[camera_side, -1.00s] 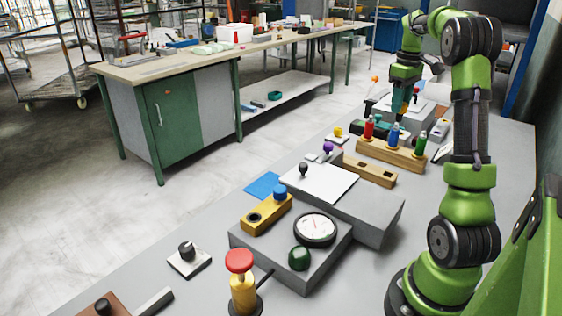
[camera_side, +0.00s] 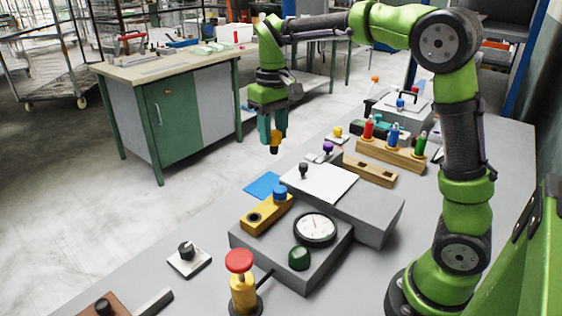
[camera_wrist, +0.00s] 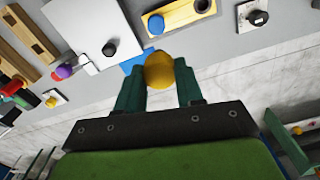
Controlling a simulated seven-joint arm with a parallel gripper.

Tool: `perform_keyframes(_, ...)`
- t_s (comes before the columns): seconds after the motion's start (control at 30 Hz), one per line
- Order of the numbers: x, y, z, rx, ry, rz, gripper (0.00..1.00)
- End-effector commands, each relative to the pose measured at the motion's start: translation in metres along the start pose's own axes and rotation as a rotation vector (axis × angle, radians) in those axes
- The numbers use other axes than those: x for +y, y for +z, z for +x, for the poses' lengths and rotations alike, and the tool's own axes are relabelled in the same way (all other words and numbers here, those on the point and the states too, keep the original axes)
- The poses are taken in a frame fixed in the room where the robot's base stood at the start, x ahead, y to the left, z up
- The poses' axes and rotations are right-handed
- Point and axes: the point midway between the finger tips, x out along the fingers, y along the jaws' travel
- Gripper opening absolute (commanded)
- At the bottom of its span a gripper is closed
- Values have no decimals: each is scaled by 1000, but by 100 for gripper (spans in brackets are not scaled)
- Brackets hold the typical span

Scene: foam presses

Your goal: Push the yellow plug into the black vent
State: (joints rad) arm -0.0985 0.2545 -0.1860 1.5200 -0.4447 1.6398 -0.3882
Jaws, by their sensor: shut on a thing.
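My gripper (camera_side: 272,135) is shut on the yellow plug (camera_side: 275,146), which hangs below the fingers, in the air above and beyond the blue sheet. In the wrist view the plug (camera_wrist: 159,70) sits between the two green fingers (camera_wrist: 159,88). A black-rimmed round opening (camera_side: 254,217), which looks like the black vent, is in the near end of a yellow block (camera_side: 262,219). It also shows at the top of the wrist view (camera_wrist: 202,5). A blue knob (camera_side: 280,191) stands at the block's other end. The plug is well apart from the opening.
A gauge (camera_side: 315,229) and a dark green knob (camera_side: 300,257) are on the grey box beside the block. A red button post (camera_side: 239,262) stands nearby. A raised white plate (camera_side: 318,186) carries a black knob (camera_side: 303,169). A blue sheet (camera_side: 264,183) lies flat.

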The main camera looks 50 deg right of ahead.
Motion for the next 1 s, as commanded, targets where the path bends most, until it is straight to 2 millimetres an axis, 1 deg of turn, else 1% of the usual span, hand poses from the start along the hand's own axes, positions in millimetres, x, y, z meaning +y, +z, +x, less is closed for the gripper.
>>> perform_keyframes(0.03,-21,6,0,0,1,-10,6)
perform_keyframes(0.1,-42,12,0,1,1,-8,6)
perform_keyframes(0.2,-65,21,0,2,1,-5,6)
perform_keyframes(0.37,-92,34,0,1,1,-3,6)
perform_keyframes(0.43,-89,33,14,-3,4,3,6)
perform_keyframes(0.63,-89,33,43,-2,3,2,6)
perform_keyframes(0.77,-89,33,50,0,1,2,6)
perform_keyframes(1.0,-89,32,51,1,1,2,6)
